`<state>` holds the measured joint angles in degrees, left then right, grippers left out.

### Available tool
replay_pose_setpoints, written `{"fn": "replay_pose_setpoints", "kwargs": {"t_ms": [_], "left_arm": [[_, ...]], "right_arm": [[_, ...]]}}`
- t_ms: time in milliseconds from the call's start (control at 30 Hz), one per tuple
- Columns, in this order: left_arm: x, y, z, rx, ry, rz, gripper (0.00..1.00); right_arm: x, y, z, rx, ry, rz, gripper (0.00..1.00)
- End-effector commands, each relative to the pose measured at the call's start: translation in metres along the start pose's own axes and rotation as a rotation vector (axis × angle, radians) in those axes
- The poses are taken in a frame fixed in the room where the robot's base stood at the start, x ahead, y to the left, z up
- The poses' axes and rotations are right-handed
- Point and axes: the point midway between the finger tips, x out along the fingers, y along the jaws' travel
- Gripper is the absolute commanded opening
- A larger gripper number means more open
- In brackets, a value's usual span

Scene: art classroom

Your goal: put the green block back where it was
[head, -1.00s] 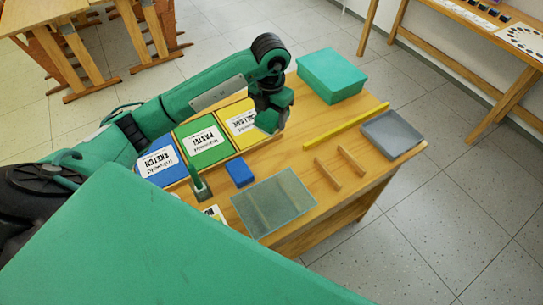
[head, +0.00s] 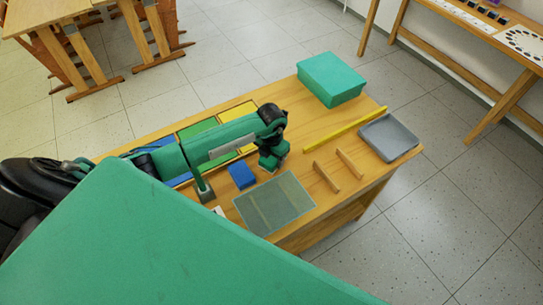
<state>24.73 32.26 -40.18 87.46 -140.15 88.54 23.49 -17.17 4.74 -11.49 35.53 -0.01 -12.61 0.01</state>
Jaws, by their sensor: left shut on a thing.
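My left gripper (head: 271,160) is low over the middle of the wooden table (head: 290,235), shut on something. It is just right of the blue block (head: 241,176) and behind the grey-green translucent mat (head: 274,203). The held thing is mostly hidden by the gripper, which is green itself; I take it as the green block. I cannot tell whether it touches the table. No other loose green block is visible. My right gripper is not in view.
Blue, green and yellow sheets lie under my left arm, partly hidden. A small green post (head: 203,187) stands left of the blue block. To the right are two wooden strips (head: 326,176), a yellow ruler (head: 345,133), a grey tray (head: 388,138) and a teal box (head: 331,80).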

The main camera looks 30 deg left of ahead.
Motion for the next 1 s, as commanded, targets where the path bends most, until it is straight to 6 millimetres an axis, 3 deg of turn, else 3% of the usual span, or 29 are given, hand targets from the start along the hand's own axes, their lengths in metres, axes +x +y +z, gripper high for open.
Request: {"fn": "replay_pose_setpoints", "kwargs": {"t_ms": [367,400,500,833,1000], "left_arm": [[0.007,0.0,0.001,0.001,-0.002,0.0,0.4],[0.005,0.0,0.001,0.0,-0.002,0.0,0.64],[0.005,0.0,0.001,0.0,-0.001,0.0,0.8],[0.002,0.0,0.001,0.0,-0.002,-0.001,0.8],[-0.019,0.0,0.002,0.002,-0.007,0.0,0.8]], "right_arm": [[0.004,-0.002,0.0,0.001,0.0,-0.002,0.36],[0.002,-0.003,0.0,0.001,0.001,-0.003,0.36],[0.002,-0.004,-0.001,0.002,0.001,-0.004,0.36],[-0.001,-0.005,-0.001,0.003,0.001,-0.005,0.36],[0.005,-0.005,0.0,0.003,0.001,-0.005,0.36]]}}
